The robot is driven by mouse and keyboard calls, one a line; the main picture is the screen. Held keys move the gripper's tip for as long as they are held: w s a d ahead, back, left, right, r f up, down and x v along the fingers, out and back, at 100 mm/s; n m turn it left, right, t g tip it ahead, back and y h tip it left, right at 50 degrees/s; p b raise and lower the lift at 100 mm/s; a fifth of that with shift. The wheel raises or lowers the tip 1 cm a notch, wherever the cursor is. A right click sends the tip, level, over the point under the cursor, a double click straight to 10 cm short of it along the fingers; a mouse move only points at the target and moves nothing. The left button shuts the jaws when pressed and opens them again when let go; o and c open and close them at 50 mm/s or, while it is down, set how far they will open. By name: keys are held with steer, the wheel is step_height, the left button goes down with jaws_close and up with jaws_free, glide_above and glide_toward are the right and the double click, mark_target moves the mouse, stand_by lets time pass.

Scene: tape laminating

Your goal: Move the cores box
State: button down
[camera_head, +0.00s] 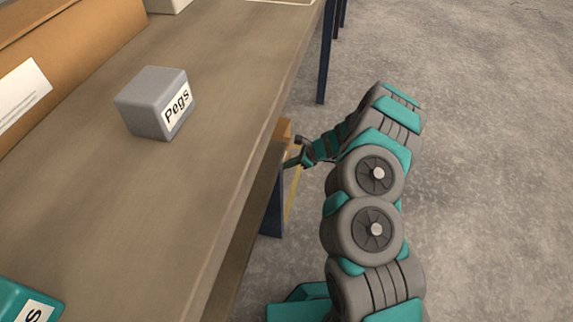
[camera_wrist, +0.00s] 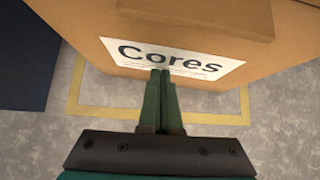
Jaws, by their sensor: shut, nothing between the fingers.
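The cores box is a brown cardboard box (camera_wrist: 270,50) with a white label reading "Cores". It fills the upper part of the wrist view, and a small part of it (camera_head: 284,132) shows beside the table edge in the head view. It sits low, by the floor area marked with yellow tape. My gripper (camera_wrist: 160,74) is shut and empty, its fingertips in front of the label's lower edge. I cannot tell whether the tips touch the box. In the head view my gripper (camera_head: 294,160) is beside the table's edge, and the table hides most of the box.
The table (camera_head: 190,200) holds a grey box labelled "Pegs" (camera_head: 145,100), a teal box (camera_head: 25,300) at the lower left and a large brown carton (camera_head: 70,60) at the left. A blue table leg (camera_head: 272,205) stands near my gripper. Open concrete floor (camera_head: 480,170) lies to the right.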

steer(key=d+f+p+v, duration=0.1)
steer(key=v, duration=0.5)
steer(key=f+p+v, duration=0.1)
steer(key=v, duration=0.5)
steer(key=shift+s+d+r+p, duration=0.3)
steer(key=shift+s+d+p, duration=0.15)
steer(key=shift+d, duration=0.15)
